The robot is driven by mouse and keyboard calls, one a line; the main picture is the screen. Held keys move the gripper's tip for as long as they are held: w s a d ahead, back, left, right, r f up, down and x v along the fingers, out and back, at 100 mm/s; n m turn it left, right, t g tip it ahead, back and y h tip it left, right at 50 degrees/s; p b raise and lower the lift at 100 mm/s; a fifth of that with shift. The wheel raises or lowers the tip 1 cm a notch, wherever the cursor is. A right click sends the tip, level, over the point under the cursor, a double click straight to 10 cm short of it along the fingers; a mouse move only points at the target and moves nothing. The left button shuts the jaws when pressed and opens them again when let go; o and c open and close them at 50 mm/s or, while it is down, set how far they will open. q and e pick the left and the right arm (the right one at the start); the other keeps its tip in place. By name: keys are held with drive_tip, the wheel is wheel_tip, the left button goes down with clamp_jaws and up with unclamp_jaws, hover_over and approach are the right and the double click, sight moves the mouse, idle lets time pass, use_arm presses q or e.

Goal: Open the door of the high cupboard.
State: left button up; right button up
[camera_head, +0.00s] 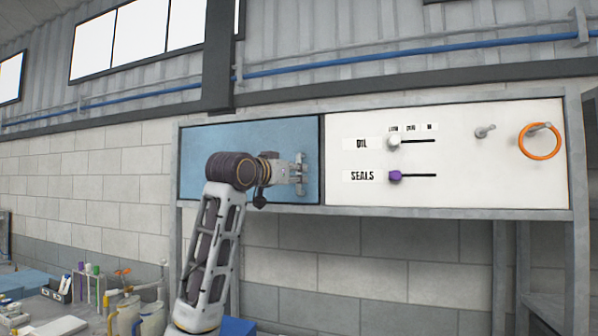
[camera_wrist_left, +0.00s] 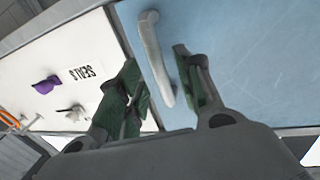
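The high cupboard has a blue door (camera_head: 225,135) on its left side, and the door is shut. In the left wrist view the grey bar handle (camera_wrist_left: 152,45) stands on the blue door (camera_wrist_left: 245,60). The open fingers of my left gripper (camera_wrist_left: 157,62) lie on either side of the handle, with a gap visible beside it. I cannot tell how deep the handle sits between them. My right gripper is not in view.
A white panel (camera_head: 480,180) right of the door carries OIL and SEALS sliders with a white knob (camera_head: 394,141) and a purple knob (camera_head: 395,176). An orange ring (camera_head: 541,156) hangs on a peg at the right. A cluttered bench stands at lower left.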

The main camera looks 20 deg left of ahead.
sight(297, 174)
use_arm(q)
drive_tip(key=shift+p+x, duration=0.45)
drive_tip(key=shift+x, duration=1.25)
clamp_jaws()
